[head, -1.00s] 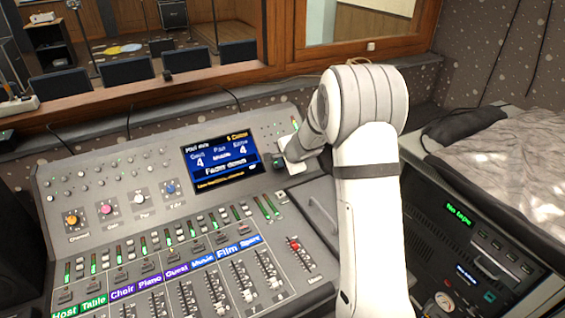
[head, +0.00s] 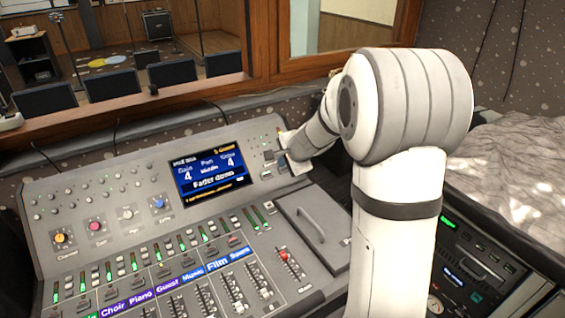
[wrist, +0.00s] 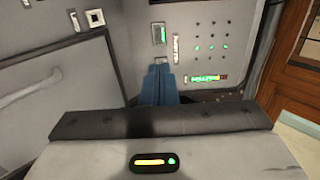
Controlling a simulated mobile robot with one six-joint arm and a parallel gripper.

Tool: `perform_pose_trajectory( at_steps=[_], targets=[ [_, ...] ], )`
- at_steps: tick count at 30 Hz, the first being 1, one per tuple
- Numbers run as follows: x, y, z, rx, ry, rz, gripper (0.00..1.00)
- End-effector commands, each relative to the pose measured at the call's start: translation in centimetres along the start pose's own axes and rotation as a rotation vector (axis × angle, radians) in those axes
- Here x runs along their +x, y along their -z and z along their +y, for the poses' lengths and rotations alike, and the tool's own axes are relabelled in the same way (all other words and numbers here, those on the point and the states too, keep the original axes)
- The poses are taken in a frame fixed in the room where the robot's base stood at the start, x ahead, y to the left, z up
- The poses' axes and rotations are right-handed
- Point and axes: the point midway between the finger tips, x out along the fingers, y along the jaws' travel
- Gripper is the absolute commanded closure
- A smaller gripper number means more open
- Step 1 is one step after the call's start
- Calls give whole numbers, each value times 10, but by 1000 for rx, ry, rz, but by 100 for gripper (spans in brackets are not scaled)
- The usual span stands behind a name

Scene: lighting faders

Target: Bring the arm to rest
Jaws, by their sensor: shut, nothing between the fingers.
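My gripper (wrist: 160,72) shows in the wrist view as two blue fingers pressed together, with nothing between them. Its tips point toward the grey console panel near small buttons and green lights; I cannot tell if they touch it. In the head view my white arm rises at the right and bends down over the right end of the mixing console (head: 110,195). The hand is small and partly hidden there, beside the lit screen (head: 212,178), and its fingertips are hard to make out.
A row of faders with coloured labels (head: 217,264) runs along the console front, with a red-capped fader (head: 284,256) at its right. A grey lid with a handle (head: 312,226) lies right of it. A rack (head: 478,262) stands further right. A wooden window frame (head: 262,60) rises behind.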

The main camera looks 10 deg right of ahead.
Motion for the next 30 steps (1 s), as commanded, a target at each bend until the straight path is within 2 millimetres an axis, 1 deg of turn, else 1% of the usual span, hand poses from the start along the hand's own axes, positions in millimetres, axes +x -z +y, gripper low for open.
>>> perform_pose_trajectory(
  at_steps=[12, 14, 17, 20, 21, 23, 24, 26, 27, 29, 30],
  targets=[
    [0, -1, 0, -1, 0, -1, 100],
    [-4, -4, -1, -20, 0, -7, 100],
    [-26, -22, 3, -119, -12, -37, 100],
    [-61, -49, 16, -287, -41, -85, 100],
    [-77, -61, 24, -364, -59, -106, 100],
    [-101, -77, 39, -485, -89, -135, 100],
    [-116, -86, 51, -561, -113, -152, 100],
    [-138, -98, 71, -676, -152, -176, 100],
    [-152, -105, 85, -750, -180, -189, 100],
    [-172, -112, 107, -859, -226, -206, 100],
    [-185, -116, 121, -925, -258, -214, 100]
  ],
)
